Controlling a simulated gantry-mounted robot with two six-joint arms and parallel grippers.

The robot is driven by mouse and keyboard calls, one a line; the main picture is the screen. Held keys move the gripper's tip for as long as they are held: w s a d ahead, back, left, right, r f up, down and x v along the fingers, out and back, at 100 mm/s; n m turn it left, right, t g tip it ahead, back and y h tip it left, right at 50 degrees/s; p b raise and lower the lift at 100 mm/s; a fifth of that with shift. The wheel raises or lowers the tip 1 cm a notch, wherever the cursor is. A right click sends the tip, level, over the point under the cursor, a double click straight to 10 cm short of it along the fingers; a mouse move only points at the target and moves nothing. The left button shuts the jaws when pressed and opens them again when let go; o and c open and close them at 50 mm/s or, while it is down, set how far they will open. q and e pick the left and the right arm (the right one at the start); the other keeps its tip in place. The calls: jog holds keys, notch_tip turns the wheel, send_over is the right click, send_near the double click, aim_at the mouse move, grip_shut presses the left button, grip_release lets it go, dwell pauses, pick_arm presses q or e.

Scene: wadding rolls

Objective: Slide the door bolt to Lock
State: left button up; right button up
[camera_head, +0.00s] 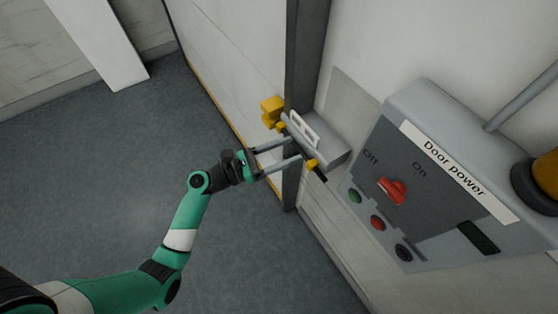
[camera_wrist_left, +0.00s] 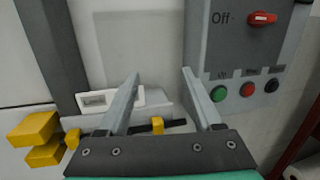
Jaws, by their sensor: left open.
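The door bolt is a black rod (camera_wrist_left: 176,123) with yellow fittings on a grey housing (camera_head: 326,146) beside the dark door post. A small yellow piece (camera_wrist_left: 158,125) sits on the rod; it also shows in the head view (camera_head: 312,164). A white plate (camera_head: 304,131) lies on the housing, its lettering unreadable. A yellow block (camera_head: 271,108) is at the bolt's far left end, by the door. My left gripper (camera_head: 291,152) is open and at the bolt. In the left wrist view, the small yellow piece appears between its spread fingers; I cannot tell if they touch it. My right gripper is not in view.
A grey "Door power" box (camera_head: 425,165) with a red switch (camera_head: 393,190) and several buttons juts from the wall right of the bolt. The dark door post (camera_head: 305,55) stands behind the bolt. The grey floor (camera_head: 110,170) on the left is clear.

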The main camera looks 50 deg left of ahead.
pick_arm(q)
jog(key=s+a+f+n+y+b, duration=0.2)
jog(key=s+a+f, duration=0.1)
jog(key=f, duration=0.5)
jog(key=s+a+f+n+y+b, duration=0.2)
jog(key=s+a+f+b, duration=0.1)
jog(key=f, duration=0.5)
jog(key=w, duration=0.4)
jog(key=w+d+b, duration=0.1)
jog(key=w, duration=0.2)
jog(key=w+r, duration=0.1)
jog(key=w, duration=0.3)
jog(key=shift+w+d, duration=0.2)
jog(key=shift+w, duration=0.1)
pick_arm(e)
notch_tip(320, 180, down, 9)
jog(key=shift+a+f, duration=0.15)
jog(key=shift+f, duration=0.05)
pick_arm(q)
grip_shut()
